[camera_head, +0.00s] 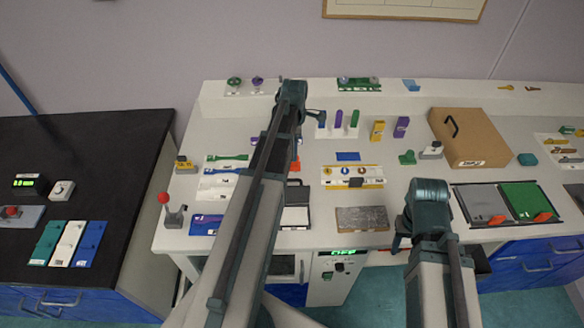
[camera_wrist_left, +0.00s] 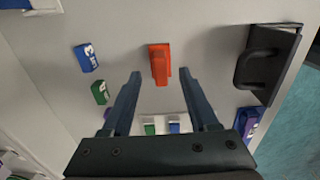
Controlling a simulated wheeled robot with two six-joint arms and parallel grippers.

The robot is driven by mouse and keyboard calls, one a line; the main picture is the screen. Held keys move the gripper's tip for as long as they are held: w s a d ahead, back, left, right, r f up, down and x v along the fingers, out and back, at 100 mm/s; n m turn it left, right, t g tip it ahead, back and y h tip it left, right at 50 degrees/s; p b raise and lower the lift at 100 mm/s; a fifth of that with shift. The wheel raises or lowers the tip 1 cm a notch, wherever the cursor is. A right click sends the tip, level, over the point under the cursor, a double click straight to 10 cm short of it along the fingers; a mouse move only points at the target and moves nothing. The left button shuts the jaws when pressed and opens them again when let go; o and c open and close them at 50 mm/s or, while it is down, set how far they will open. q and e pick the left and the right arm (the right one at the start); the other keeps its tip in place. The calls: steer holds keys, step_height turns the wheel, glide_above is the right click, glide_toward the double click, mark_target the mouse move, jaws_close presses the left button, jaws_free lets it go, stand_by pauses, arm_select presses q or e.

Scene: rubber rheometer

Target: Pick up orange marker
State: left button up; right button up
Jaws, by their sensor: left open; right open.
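The orange marker (camera_wrist_left: 159,62) lies on the white bench top in the left wrist view, just beyond and between my left fingertips. In the head view a small orange bit (camera_head: 295,166) shows beside my left arm, which hides most of that spot. My left gripper (camera_wrist_left: 160,73) is open and empty, with one finger on each side of the marker's line; I cannot tell its height above the bench. My right gripper (camera_head: 400,241) is open at the bench's front edge, away from the marker, with its fingers hardly visible.
A dark case with a handle (camera_wrist_left: 270,62) stands right of the marker in the wrist view. Blue (camera_wrist_left: 88,57) and green (camera_wrist_left: 101,93) numbered blocks lie to its left. A cardboard-coloured box (camera_head: 470,137) and a two-panel tray (camera_head: 484,234) occupy the bench's right side.

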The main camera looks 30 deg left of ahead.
arm_select(q)
step_height(320, 180, down, 5)
steer(key=b, duration=0.5)
steer(key=shift+a+f, duration=0.1)
steer(key=shift+f, duration=0.05)
jaws_close()
